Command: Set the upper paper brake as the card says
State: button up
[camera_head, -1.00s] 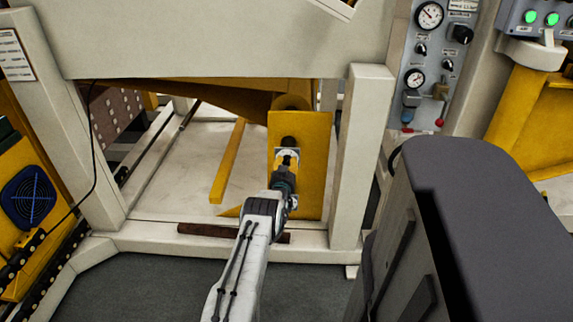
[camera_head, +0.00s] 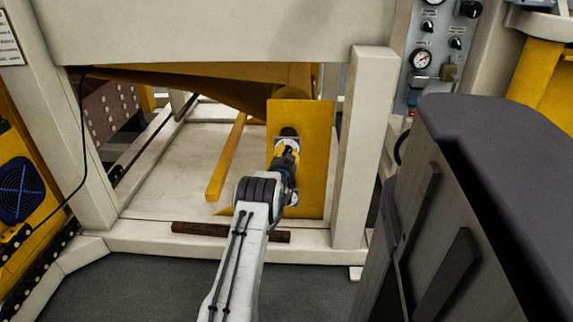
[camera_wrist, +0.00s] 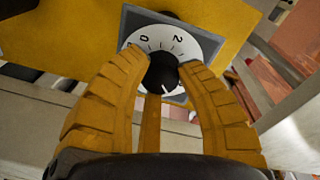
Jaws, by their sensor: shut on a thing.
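A yellow plate (camera_head: 315,165) stands at the middle of the machine's lower opening. Its upper dial (camera_head: 287,143) is partly hidden by my gripper (camera_head: 287,152). In the wrist view the dial (camera_wrist: 203,47) is a white disc on a grey square, with 0 and 2 readable and other marks covered by the fingers. At its centre is a black knob (camera_wrist: 162,72) with a short white mark at its lower edge. My gripper's yellow fingers (camera_wrist: 163,74) are closed on both sides of this knob. A second, lower dial (camera_head: 293,198) shows below my wrist.
A pale post (camera_head: 361,150) stands right of the plate, with a large grey cabinet (camera_head: 500,140) nearer. A brown bar (camera_head: 200,229) lies along the frame's front sill. A gauge panel (camera_head: 424,75) is at upper right. A printed sheet (camera_head: 9,42) at the left edge is unreadable.

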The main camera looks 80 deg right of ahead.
jog(key=b, duration=0.3)
jog(key=shift+w+f+m, duration=0.15)
jog(key=shift+f+m, duration=0.05)
jog(key=shift+m, duration=0.2)
jog(key=shift+w+r+m+b, duration=0.1)
jog(key=shift+r+m+b, duration=0.25)
jog(key=shift+b, duration=0.95)
jog(key=o, duration=1.2)
jog(key=shift+f, duration=0.1)
jog(key=shift+a, duration=0.15)
jog(key=a, duration=1.1)
jog(key=shift+a+r, duration=0.25)
jog(key=shift+a, duration=0.05)
